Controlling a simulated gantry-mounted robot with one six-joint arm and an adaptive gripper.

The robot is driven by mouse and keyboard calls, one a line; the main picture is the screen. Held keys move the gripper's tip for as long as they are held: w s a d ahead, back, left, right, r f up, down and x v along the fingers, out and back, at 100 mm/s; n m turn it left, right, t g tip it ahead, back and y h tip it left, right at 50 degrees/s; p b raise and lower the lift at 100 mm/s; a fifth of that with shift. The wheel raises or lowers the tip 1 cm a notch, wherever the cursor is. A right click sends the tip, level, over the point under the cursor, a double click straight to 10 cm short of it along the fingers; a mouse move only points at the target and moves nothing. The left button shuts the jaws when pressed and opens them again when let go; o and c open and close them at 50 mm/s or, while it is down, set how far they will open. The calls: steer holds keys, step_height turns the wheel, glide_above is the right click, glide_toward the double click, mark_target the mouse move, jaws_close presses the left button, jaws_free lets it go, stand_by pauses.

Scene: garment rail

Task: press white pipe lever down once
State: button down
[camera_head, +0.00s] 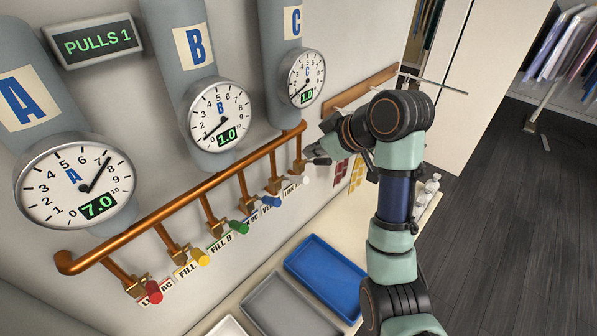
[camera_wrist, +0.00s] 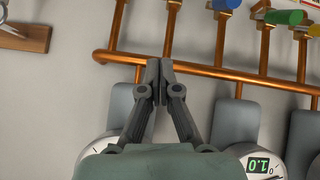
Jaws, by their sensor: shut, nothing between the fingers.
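The white lever (camera_head: 306,181) shows as a small pale tip at the right end of the row on the copper pipe (camera_head: 190,192). My gripper (camera_head: 318,153) is beside the right end of the pipe, just above and to the right of the white tip. In the wrist view my gripper (camera_wrist: 158,64) is shut and empty, its fingertips over the copper pipe (camera_wrist: 190,68). The white lever cannot be made out there. The display panel (camera_head: 97,41) reads PULLS 1. I cannot tell whether the gripper touches the lever.
Red (camera_head: 153,291), yellow (camera_head: 201,257), green (camera_head: 238,227) and blue (camera_head: 270,202) levers line the pipe. Gauge A (camera_head: 74,183) reads 7.0; gauges B (camera_head: 220,114) and C (camera_head: 306,78) read 1.0. Blue (camera_head: 325,264) and grey (camera_head: 290,305) trays lie below. A wooden rail (camera_head: 360,90) is behind.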

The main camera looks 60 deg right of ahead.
steer(key=p, duration=0.1)
glide_above(299, 178)
steer(key=w, duration=0.1)
step_height(299, 178, down, 6)
steer(key=f, duration=0.3)
steer(key=shift+s+f+p, duration=0.25)
steer(key=shift+s+p, duration=0.05)
steer(key=shift+s+f, duration=0.25)
steer(key=shift+f, duration=0.15)
steer(key=shift+f, duration=0.1)
